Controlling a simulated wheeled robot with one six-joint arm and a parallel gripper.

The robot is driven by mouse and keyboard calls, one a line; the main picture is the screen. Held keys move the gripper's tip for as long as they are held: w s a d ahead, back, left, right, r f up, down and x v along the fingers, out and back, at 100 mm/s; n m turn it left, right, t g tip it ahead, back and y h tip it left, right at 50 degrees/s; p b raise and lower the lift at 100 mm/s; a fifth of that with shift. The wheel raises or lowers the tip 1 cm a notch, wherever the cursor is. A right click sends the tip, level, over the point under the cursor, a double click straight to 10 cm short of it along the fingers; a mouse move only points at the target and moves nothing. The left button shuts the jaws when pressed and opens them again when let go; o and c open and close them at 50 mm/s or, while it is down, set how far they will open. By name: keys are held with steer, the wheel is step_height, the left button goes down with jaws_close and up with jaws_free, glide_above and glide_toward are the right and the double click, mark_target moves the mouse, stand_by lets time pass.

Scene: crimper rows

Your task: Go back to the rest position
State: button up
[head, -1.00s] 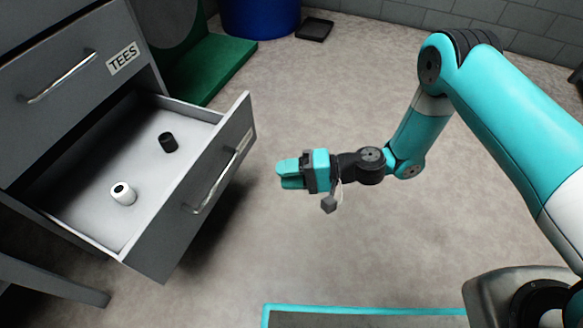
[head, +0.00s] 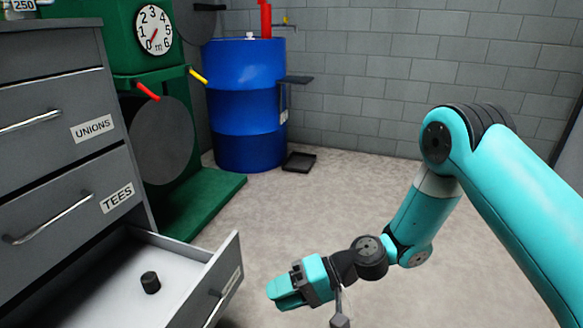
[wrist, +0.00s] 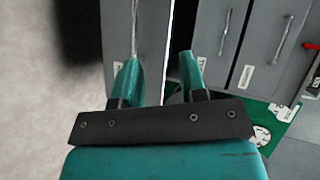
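My gripper (head: 287,292) is in free air over the floor, to the right of the pulled-out drawer (head: 222,278) in the head view. In the wrist view its two teal fingers (wrist: 159,78) stand apart with nothing held between them. The grey cabinet with the drawers fills the background there. A small black fitting (head: 150,282) lies on the pale floor of the open drawer. My arm is bent, with the forearm coming down from the upper right.
A blue drum (head: 245,110) stands by the grey block wall, with a black tray (head: 299,162) on the floor beside it. A green machine with a dial (head: 154,30) stands next to the cabinet. Drawers labelled UNIONS (head: 92,129) and TEES (head: 117,199) are shut. The floor behind the gripper is clear.

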steer(key=s+d+r+n+h, duration=0.2)
steer(key=s+d+r+h, duration=0.1)
steer(key=r, duration=0.5)
steer(key=s+d+r+n+h, duration=0.2)
steer(key=s+d+r, duration=0.15)
steer(key=r, duration=0.45)
steer(key=s+d+r+t+h+p, duration=0.2)
steer(key=s+d+r+t+h, duration=0.15)
steer(key=s+d+r, duration=0.6)
step_height(320, 180, up, 36)
steer(key=p, duration=3.7)
steer(key=shift+d+f+h, duration=0.25)
steer(key=shift+d+h, duration=0.1)
steer(key=shift+h, duration=0.1)
steer(key=shift+a+g, duration=0.1)
steer(key=shift+g, duration=0.15)
